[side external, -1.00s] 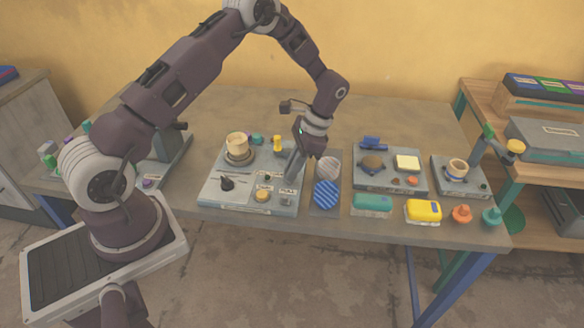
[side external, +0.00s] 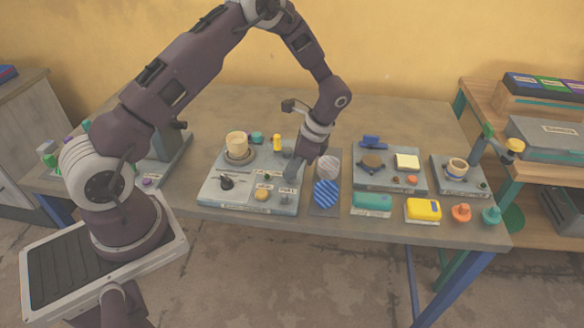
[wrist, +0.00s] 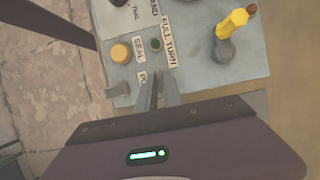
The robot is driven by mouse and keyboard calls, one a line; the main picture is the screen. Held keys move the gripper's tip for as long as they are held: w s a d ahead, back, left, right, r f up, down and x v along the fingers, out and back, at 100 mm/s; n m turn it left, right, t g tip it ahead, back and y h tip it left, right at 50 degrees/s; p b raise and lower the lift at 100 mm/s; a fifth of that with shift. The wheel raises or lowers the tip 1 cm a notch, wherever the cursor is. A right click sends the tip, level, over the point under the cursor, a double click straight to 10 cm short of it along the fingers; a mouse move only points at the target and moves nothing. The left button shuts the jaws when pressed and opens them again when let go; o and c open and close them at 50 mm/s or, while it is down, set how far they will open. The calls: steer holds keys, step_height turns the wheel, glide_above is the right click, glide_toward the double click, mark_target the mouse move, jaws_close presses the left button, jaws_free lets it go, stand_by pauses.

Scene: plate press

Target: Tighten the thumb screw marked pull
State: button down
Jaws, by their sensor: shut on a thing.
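A grey control panel (side external: 225,199) lies flat on the table, and it also shows in the wrist view (wrist: 198,78). My gripper (side external: 290,179) points down at the panel's right part, just above the PULL label (side external: 287,190). In the wrist view the two fingers of my gripper (wrist: 157,84) are close together beside the partly covered PULL label (wrist: 143,77). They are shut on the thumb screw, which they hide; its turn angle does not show.
An orange knob (wrist: 121,53) with a SEAL label and a small green button (wrist: 155,45) sit close to the fingers. A yellow-handled lever (wrist: 231,24) stands farther right in the wrist view. A striped blue pad (side external: 326,194) lies right of the panel.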

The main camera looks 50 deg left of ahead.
steer(key=c, duration=1.5)
jaws_free()
steer(key=v, duration=0.7)
steer(key=shift+r, duration=0.1)
